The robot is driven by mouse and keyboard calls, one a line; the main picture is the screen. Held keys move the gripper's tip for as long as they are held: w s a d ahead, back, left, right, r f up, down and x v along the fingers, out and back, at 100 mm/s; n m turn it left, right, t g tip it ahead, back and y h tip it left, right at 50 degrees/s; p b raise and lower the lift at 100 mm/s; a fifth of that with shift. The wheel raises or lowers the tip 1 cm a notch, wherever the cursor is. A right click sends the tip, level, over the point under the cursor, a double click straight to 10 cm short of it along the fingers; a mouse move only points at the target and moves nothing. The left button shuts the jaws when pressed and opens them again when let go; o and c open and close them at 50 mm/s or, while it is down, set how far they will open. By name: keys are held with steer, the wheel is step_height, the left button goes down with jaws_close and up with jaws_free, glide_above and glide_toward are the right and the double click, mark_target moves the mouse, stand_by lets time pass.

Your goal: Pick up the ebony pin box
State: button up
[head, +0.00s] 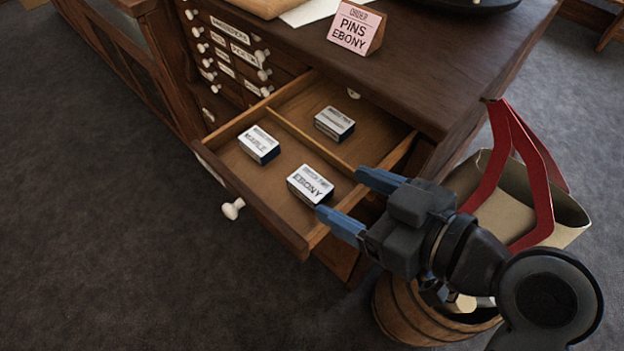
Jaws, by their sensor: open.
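The ebony pin box (310,186) is a small white box with dark sides, lettered EBONY. It lies in the front part of an open wooden drawer (285,229), near its right end. My gripper (350,199) has blue fingers spread apart and points left toward the box. The fingertips appear just right of the box in the picture, with nothing between them. I cannot tell how high they are above the drawer. A similar box (259,145), whose label seems to read MAPLE, lies to the left in the same part. A third box (334,124) lies behind the divider.
A thin wooden divider (305,139) splits the drawer. A pink card (355,28) reading PINS EBONY stands on the cabinet top (440,70). A bag with red handles (530,200) and a wooden barrel (400,310) stand at right. Floor at left is clear.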

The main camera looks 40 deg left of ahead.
mark_target(309, 182)
steer(key=shift+f+p+x, duration=0.15)
steer(key=shift+p+x, duration=0.3)
steer(key=shift+x, duration=1.5)
steer(key=shift+f+p+x, duration=0.15)
steer(key=shift+p+x, duration=0.25)
steer(key=shift+x, duration=1.55)
steer(key=shift+s+d, duration=0.1)
steer(key=shift+s, duration=0.05)
steer(key=shift+c, duration=0.3)
steer(key=c, duration=1)
steer(key=shift+r, duration=0.1)
